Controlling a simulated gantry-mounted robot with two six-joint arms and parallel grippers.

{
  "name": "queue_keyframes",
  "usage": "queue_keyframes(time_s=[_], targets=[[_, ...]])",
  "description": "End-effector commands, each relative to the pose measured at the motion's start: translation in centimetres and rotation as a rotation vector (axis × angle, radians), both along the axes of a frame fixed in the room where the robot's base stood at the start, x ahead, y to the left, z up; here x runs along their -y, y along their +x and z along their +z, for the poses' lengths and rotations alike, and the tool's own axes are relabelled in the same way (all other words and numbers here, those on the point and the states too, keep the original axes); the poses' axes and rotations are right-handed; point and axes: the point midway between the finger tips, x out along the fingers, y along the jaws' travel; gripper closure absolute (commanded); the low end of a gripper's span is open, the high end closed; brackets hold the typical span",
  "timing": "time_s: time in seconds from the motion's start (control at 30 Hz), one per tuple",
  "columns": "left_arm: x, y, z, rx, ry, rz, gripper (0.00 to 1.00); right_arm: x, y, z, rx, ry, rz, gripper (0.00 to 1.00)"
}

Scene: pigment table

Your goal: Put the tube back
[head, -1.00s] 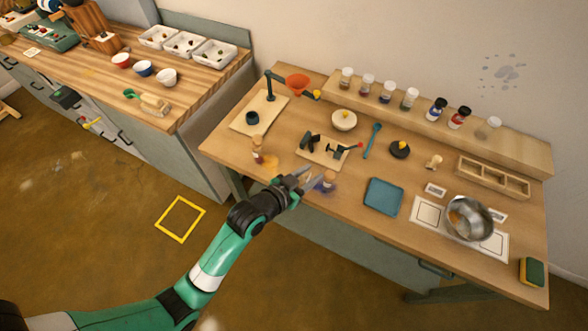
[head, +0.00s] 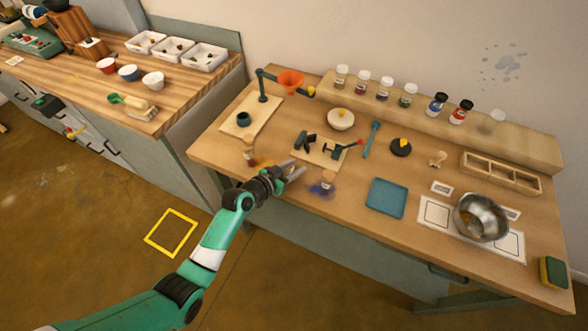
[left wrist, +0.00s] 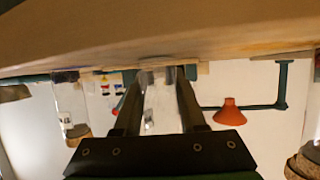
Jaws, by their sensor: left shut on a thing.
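My left gripper (head: 295,171) is over the front part of the table, just in front of the small dark tools. In the left wrist view its two fingers (left wrist: 160,74) are closed around a clear, glassy tube (left wrist: 157,98). The held tube is too small to make out in the head view. A corked tube (head: 327,180) stands right of the gripper by a purple stain. Another corked tube (head: 249,152) stands to its left by an orange stain. The left wrist view shows a corked glass tube (left wrist: 70,108) at left. My right gripper is out of view.
Several capped jars line the raised back shelf (head: 420,108). A funnel stand (head: 264,88) is at back left. A blue tray (head: 386,198), a metal bowl (head: 480,218) and a wooden compartment box (head: 502,173) are to the right. Bare tabletop lies between the purple stain and tray.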

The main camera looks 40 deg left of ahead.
Motion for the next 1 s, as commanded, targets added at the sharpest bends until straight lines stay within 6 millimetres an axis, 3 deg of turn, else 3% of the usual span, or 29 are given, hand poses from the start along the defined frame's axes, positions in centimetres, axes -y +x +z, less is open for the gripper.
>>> queue_keyframes(time_s=[0.27, 0.3, 0.43, 0.8, 1.0], targets=[[0.0, 0.0, -0.4, 0.001, 0.001, 0.000, 1.00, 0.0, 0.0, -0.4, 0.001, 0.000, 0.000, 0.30], [0.0, 0.0, -0.2, 0.000, 0.001, 0.000, 0.53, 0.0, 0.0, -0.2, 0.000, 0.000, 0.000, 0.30], [0.0, 0.0, -0.2, 0.000, 0.001, 0.000, 0.30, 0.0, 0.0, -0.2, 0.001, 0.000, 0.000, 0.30], [0.0, 0.0, 0.6, 0.000, 0.001, 0.000, 0.30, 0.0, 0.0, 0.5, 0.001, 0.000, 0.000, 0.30], [0.1, -3.7, 2.1, 0.001, 0.000, 0.002, 0.30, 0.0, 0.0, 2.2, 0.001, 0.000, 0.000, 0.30]])
